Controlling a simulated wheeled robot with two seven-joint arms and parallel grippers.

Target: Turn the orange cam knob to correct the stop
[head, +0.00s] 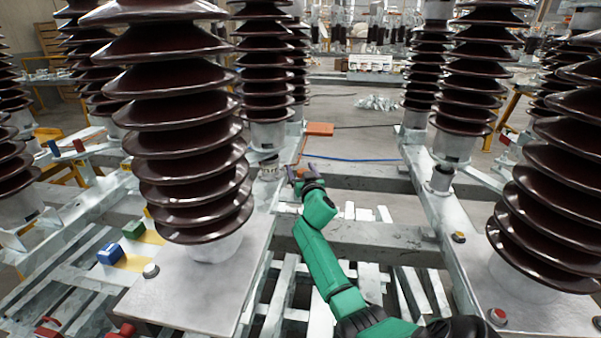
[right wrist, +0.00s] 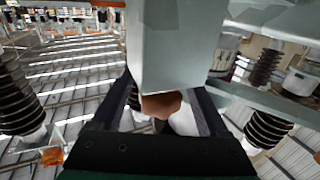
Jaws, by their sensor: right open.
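My right arm reaches forward in the head view, and its gripper (head: 302,174) is beside the steel frame rail, near the foot of a brown insulator. In the right wrist view my right gripper (right wrist: 165,88) has its two dark fingers apart. A dull orange-brown piece (right wrist: 161,105), which looks like the cam knob, shows between the fingers under a pale grey block (right wrist: 178,50). The block hides part of it, and I cannot tell whether the fingers touch it. The stop cannot be made out. My left gripper is not in view.
Tall ribbed brown insulators (head: 185,120) stand on both sides on steel frames (head: 190,285). An orange box (head: 319,129) lies beyond my right gripper. Blue (head: 110,254) and green (head: 133,230) blocks sit at the left. Slatted beams lie below my arm.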

